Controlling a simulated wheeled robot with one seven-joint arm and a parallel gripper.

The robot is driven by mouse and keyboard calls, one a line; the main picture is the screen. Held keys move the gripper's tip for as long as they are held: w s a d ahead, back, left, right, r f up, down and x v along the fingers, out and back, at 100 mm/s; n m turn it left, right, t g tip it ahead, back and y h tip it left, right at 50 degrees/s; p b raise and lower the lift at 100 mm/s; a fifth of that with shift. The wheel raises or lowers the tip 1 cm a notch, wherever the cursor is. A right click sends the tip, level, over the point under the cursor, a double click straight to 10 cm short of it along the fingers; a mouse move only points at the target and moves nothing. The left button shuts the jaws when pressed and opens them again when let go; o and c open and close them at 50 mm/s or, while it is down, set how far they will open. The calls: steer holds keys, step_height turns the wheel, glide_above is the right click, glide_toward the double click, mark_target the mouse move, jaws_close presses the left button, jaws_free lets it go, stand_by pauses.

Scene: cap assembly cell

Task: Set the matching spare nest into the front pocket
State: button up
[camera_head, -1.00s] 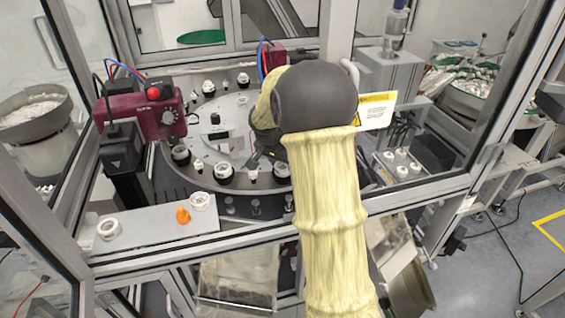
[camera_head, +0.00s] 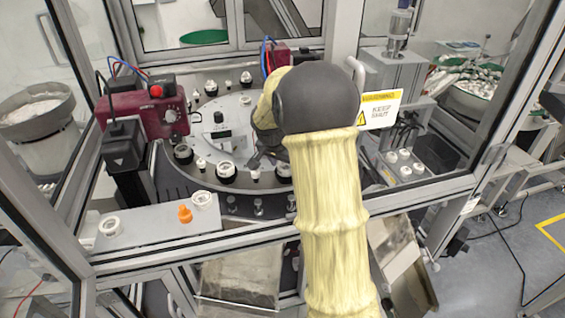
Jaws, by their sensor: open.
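Two white ring-shaped nests lie on the grey front shelf (camera_head: 150,228): one nest at its left end (camera_head: 110,226) and one nest at its right end (camera_head: 202,199). An orange piece (camera_head: 184,213) stands between them. The round dial (camera_head: 205,133) behind the shelf carries several white nests on dark holders, including a front nest (camera_head: 226,170) and another nest at front right (camera_head: 284,168). My gripper (camera_head: 262,160) is over the front right of the dial, dark and partly hidden by my sleeved arm. It is open; I see nothing held. Which pocket is empty cannot be told.
A maroon box with a red button (camera_head: 150,108) stands left of the dial. Frame bars (camera_head: 190,245) cross in front of the cell. A plate with several white rings (camera_head: 403,163) and a yellow-white warning sign (camera_head: 380,108) are at right.

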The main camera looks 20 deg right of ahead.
steer(key=shift+s+d+r, duration=0.25)
steer(key=shift+s+r, duration=0.05)
steer(key=shift+r, duration=0.1)
steer(key=b+v, duration=0.2)
steer(key=v, duration=1)
steer(key=shift+w, duration=0.2)
steer(key=s+a+f+n+y+p, duration=0.1)
steer(key=s+a+f+n+p, duration=0.1)
steer(key=s, duration=0.4)
steer(key=s+a+f+n+y+p, duration=0.1)
steer(key=s+a+f+n+p, duration=0.1)
steer(key=s, duration=0.5)
steer(key=s+a+f+n+y+p, duration=0.1)
steer(key=s+a+f+n+p, duration=0.2)
steer(key=s+a+f+n, duration=0.1)
steer(key=s+a+n, duration=0.1)
steer(key=s+n, duration=0.1)
steer(key=s, duration=0.1)
steer(key=shift+s+a+n+y, duration=0.2)
steer(key=shift+a+n+y, duration=0.1)
steer(key=shift+a, duration=0.05)
